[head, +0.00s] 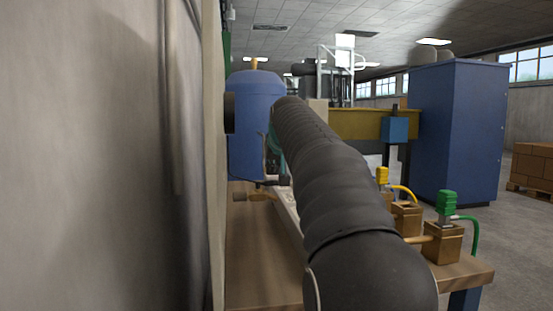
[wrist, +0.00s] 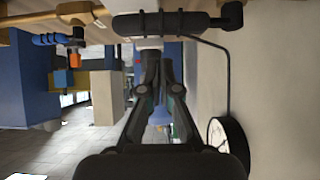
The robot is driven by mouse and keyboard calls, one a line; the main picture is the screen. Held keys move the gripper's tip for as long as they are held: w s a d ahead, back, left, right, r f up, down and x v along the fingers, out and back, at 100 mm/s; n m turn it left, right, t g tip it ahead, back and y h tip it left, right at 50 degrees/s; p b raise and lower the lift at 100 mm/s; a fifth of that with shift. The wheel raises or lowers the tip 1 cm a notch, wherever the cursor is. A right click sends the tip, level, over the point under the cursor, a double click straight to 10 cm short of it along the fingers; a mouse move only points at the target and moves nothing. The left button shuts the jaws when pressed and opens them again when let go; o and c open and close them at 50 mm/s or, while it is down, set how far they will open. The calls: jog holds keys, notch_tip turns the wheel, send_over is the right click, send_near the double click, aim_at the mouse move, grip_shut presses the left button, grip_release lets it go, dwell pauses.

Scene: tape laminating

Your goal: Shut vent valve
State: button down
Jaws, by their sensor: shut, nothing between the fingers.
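Which fitting is the vent valve I cannot tell. In the head view a blue tank (head: 255,115) stands close to the wall, with a brass fitting (head: 262,196) below it. My gripper (wrist: 157,52) shows in the wrist view, its fingers together and empty. It points at a black cylinder (wrist: 175,23) with a thin black tube; I cannot tell whether the fingertips touch it. In the head view my arm reaches toward the tank and hides most of my gripper. A blue-handled fitting (wrist: 52,39) is off to the left in the wrist view.
A wooden bench (head: 250,270) runs below my arm. Yellow-capped (head: 382,175) and green-capped (head: 446,202) brass valves with hoses stand along its right side. A pale wall is close on the left. A round gauge (wrist: 222,135) shows in the wrist view. A blue cabinet (head: 455,130) stands behind.

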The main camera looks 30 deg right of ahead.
aim_at(276, 183)
jog(key=shift+s+a+f, duration=0.15)
jog(key=shift+s+a, duration=0.05)
jog(key=shift+s, duration=0.55)
jog(key=shift+s+a+f+b, duration=0.2)
jog(key=shift+s+f+b, duration=0.15)
jog(key=shift+s+f, duration=0.35)
